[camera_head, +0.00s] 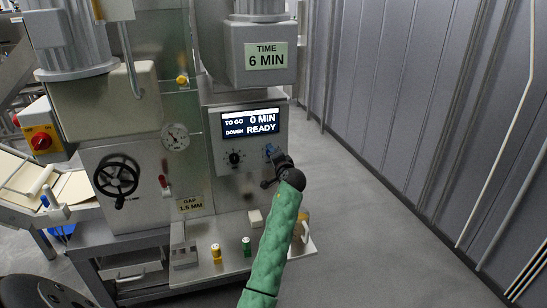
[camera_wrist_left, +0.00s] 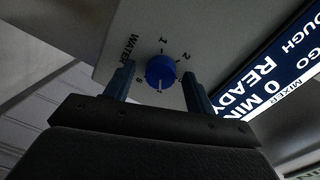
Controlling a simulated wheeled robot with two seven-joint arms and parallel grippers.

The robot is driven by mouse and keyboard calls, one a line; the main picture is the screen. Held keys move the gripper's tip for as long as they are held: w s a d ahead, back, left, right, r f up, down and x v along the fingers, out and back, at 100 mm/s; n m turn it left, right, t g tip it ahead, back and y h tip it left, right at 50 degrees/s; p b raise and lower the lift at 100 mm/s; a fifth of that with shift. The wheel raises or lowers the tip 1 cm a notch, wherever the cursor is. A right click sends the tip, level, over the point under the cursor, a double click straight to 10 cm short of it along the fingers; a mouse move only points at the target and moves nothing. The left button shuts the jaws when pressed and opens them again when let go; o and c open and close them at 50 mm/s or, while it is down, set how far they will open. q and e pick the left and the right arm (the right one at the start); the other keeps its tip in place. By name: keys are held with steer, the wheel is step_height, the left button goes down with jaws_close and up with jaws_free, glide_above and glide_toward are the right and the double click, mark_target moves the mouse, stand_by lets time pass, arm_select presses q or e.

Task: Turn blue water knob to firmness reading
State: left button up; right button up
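The blue water knob (camera_wrist_left: 161,70) shows in the left wrist view on a grey panel, beside the word WATER and a ring of small numbers. Its white mark points down in that picture, towards my gripper. My left gripper (camera_wrist_left: 158,77) is open, with one finger on each side of the knob and visible gaps; contact is not seen. The display (camera_head: 250,123) reads TO GO 0 MIN, DOUGH READY. My right gripper is not in view.
A black dial (camera_head: 235,157) sits left of my gripper on the same panel. A round gauge (camera_head: 175,137) and a black handwheel (camera_head: 117,176) are further left. A lower shelf holds yellow (camera_head: 216,253) and green (camera_head: 246,246) small parts. Floor to the right is clear.

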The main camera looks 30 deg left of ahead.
arm_select(q)
steer(key=b+v, duration=0.1)
steer(key=v, duration=0.6)
steer(key=shift+s+d, duration=0.3)
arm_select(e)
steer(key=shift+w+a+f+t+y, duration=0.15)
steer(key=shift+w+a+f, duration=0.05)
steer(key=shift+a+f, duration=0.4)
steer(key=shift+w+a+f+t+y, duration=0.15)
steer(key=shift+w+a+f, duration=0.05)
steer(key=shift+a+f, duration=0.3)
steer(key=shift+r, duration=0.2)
